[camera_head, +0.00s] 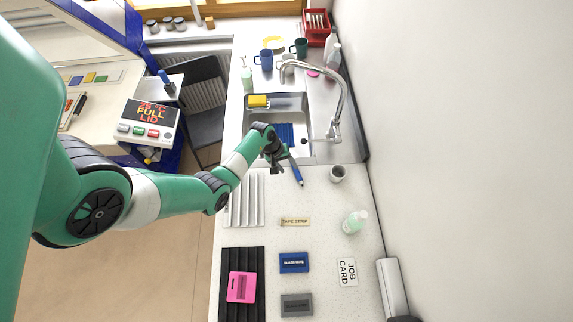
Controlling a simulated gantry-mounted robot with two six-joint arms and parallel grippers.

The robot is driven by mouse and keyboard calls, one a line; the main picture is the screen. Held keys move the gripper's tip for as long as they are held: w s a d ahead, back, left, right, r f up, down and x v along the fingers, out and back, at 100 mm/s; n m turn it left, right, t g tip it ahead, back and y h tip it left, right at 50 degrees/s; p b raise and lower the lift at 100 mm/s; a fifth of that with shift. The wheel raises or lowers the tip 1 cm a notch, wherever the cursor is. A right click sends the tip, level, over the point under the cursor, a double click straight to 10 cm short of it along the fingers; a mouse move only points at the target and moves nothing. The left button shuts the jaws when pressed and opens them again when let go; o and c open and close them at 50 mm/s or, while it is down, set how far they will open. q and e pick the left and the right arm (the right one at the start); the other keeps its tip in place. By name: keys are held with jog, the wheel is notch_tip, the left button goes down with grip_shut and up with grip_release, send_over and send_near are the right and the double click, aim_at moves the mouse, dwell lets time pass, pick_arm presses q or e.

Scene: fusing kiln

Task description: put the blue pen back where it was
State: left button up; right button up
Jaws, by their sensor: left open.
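The blue pen (297,173) shows as a slim blue stick at the front right edge of the sink, slanting down to the right. My left gripper (279,167) is just left of the pen with its dark jaws open. The arm's wrist hides part of the area around the pen's upper end. I cannot tell whether the pen touches a jaw or lies on the counter. My right gripper is not in view.
The sink (296,104) with its tall tap (341,97) is just beyond. The white wall bounds the right.

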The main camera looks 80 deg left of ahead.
pick_arm(q)
jog(key=shift+r, duration=0.35)
jog(key=p+v, duration=0.3)
jog(key=v, duration=0.8)
jog(key=shift+s+r, duration=0.2)
jog(key=shift+r, duration=0.05)
jog(key=shift+a, duration=0.1)
